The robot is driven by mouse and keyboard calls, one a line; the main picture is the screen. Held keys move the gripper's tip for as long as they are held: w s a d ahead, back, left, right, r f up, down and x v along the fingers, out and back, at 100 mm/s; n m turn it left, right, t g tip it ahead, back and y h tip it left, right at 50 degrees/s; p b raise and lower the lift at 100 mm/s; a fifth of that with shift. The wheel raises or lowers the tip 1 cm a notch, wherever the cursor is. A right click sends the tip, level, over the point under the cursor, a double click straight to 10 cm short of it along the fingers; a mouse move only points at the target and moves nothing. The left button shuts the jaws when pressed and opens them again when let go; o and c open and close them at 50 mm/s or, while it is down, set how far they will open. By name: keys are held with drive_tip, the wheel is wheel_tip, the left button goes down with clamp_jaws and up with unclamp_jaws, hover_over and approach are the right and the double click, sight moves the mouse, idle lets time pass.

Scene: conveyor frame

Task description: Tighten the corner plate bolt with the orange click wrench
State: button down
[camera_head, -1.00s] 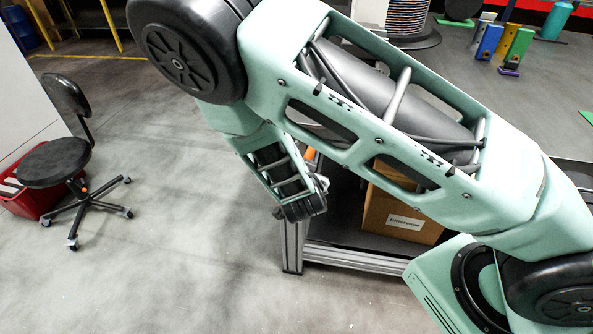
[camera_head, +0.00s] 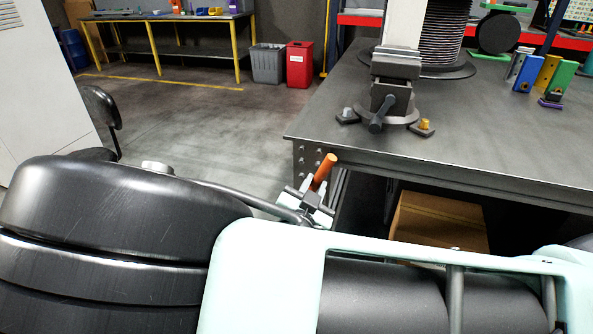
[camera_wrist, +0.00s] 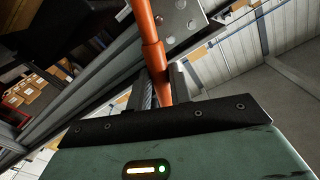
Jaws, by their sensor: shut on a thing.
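The orange click wrench (camera_head: 325,170) is held in my gripper (camera_head: 312,198), beside the near left corner of the grey workbench. In the wrist view the wrench (camera_wrist: 150,50) runs up from between the fingers of my gripper (camera_wrist: 162,82) and leaves the top edge. The corner plate (camera_head: 307,160), with several bolts, is on the bench's corner, just left of the wrench. It also shows in the wrist view (camera_wrist: 180,22), right of the wrench shaft. The wrench's working end is out of the wrist view, so I cannot tell whether it touches a bolt.
The bench top (camera_head: 450,135) carries a vise (camera_head: 392,90) near the corner and blue, yellow and green blocks (camera_head: 535,72). A cardboard box (camera_head: 440,222) sits under the bench. A red bin (camera_head: 300,64) and a grey bin (camera_head: 266,63) stand behind.

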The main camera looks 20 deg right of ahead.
drive_tip(key=shift+b+x, duration=0.3)
drive_tip(key=shift+x, duration=1.95)
drive_tip(key=shift+w+d, duration=0.2)
drive_tip(key=shift+w, duration=0.1)
drive_tip(key=shift+x, duration=0.85)
drive_tip(key=shift+w+d, duration=0.1)
drive_tip(key=s+f+m, duration=0.1)
drive_tip(key=s+m, duration=0.2)
drive_tip(key=s, duration=0.3)
drive_tip(key=shift+a+f, duration=0.35)
drive_tip(key=shift+a, duration=0.05)
